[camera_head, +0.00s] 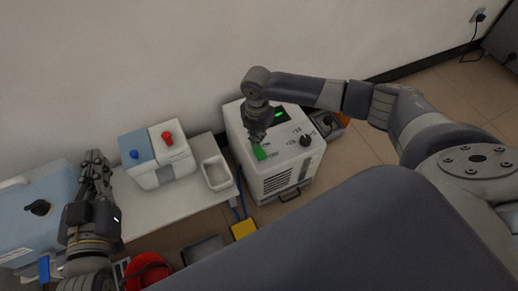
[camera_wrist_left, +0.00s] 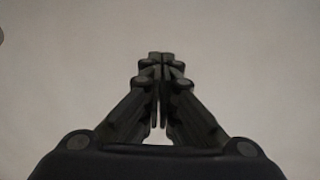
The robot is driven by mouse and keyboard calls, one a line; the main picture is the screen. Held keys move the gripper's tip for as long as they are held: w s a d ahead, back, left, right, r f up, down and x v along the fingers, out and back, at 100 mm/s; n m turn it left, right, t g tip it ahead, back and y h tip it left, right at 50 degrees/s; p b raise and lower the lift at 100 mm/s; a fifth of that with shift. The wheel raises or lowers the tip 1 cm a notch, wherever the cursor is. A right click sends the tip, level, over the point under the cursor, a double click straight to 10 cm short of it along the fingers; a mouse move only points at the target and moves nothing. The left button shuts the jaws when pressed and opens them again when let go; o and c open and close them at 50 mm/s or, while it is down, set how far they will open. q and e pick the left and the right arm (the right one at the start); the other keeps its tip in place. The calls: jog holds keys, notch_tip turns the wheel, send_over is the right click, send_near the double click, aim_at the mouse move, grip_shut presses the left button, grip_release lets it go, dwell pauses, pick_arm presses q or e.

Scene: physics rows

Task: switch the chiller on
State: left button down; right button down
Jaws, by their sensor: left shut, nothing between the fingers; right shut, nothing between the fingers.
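The chiller (camera_head: 285,165) is a white box with a front grille, standing on the floor against the wall. Its top has a dark display (camera_head: 273,114) with a green lit mark, a black knob (camera_head: 305,140) and a green switch (camera_head: 259,153). My right gripper (camera_head: 258,145) is shut and empty, pointing down with its tips at the green switch. The tips partly cover the switch, so I cannot tell contact or its position. My left gripper (camera_head: 95,160) is shut and empty, far left of the chiller; its closed fingers also show in the left wrist view (camera_wrist_left: 160,62).
A low white bench (camera_head: 150,212) left of the chiller carries a blue-and-white device (camera_head: 155,172) with red and blue knobs and a white tray (camera_head: 216,172). A blue box (camera_head: 30,215) with a black knob is at far left. A red object (camera_head: 147,270) is below.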

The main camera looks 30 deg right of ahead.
jog(key=shift+r+p, duration=0.75)
jog(key=shift+p, duration=0.05)
jog(key=shift+r+p, duration=0.25)
jog(key=shift+p, duration=0.1)
pick_arm(q)
jog(key=s+a+f+g+y, duration=0.2)
jog(key=s+a+f+g, duration=0.2)
jog(key=s+f+g, duration=0.4)
jog(key=shift+s+f+p, duration=0.25)
jog(key=shift+f+p, duration=0.1)
jog(key=shift+f, duration=1.85)
pick_arm(e)
jog(key=shift+r, duration=0.3)
